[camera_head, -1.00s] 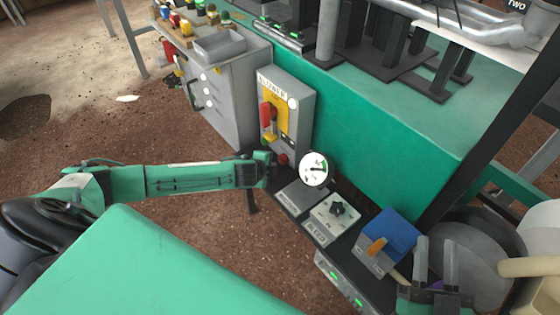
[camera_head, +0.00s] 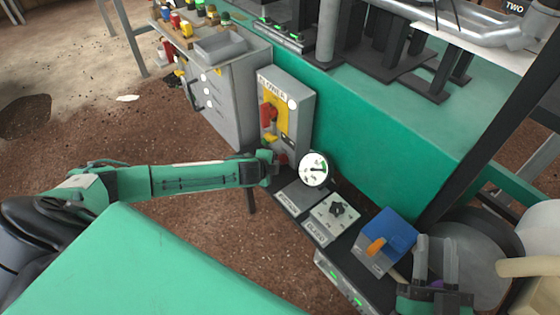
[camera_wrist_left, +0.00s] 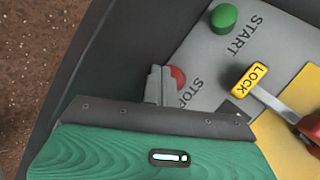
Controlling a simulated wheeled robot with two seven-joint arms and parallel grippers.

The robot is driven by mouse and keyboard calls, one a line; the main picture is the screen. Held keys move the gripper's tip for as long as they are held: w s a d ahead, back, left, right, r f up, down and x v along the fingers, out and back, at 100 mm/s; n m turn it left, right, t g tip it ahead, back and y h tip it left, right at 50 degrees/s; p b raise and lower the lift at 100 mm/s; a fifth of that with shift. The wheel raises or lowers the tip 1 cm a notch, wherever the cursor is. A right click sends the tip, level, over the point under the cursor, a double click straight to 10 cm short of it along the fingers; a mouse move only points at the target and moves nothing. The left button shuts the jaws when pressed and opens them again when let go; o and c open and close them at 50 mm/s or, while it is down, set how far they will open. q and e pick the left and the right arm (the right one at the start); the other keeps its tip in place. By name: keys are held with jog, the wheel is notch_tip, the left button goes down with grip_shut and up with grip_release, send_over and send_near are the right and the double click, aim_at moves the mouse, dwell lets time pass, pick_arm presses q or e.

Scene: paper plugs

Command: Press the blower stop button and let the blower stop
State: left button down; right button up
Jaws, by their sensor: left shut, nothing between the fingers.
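The grey blower box (camera_head: 294,86) with its yellow panel and red handle (camera_head: 270,116) stands in the middle of the head view. In the left wrist view, the red stop button (camera_wrist_left: 179,76) sits beside the word STOP, partly hidden by my left gripper's fingers. My left gripper (camera_wrist_left: 162,84) is shut and empty, with its tips at the button; whether they touch or press it I cannot tell. It also shows small at the box's lower edge in the head view (camera_head: 274,161). The green START button (camera_wrist_left: 224,17) is clear of it. My right gripper (camera_head: 436,255) is open and empty at lower right.
A yellow LOCK tag (camera_wrist_left: 249,80) is beside the buttons. A round white gauge (camera_head: 314,170), a BLEED dial box (camera_head: 333,217) and a blue box with an orange lever (camera_head: 389,240) stand right of the blower box.

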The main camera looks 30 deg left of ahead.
pick_arm(q)
jog(key=shift+w+d, duration=0.15)
jog(key=shift+w, duration=0.2)
dwell(0.3)
dwell(0.4)
jog(key=shift+s+a+r+p, duration=0.1)
jog(key=shift+s+a+p, duration=0.2)
jog(key=shift+s+p, duration=0.45)
jog(key=shift+s, duration=0.1)
jog(key=shift+s+a+p, duration=0.3)
jog(key=shift+s, duration=0.45)
jog(key=shift+s+a+p, duration=0.35)
jog(key=shift+s, duration=0.35)
jog(key=shift+s+a+p, duration=0.3)
jog(key=shift+s, duration=0.55)
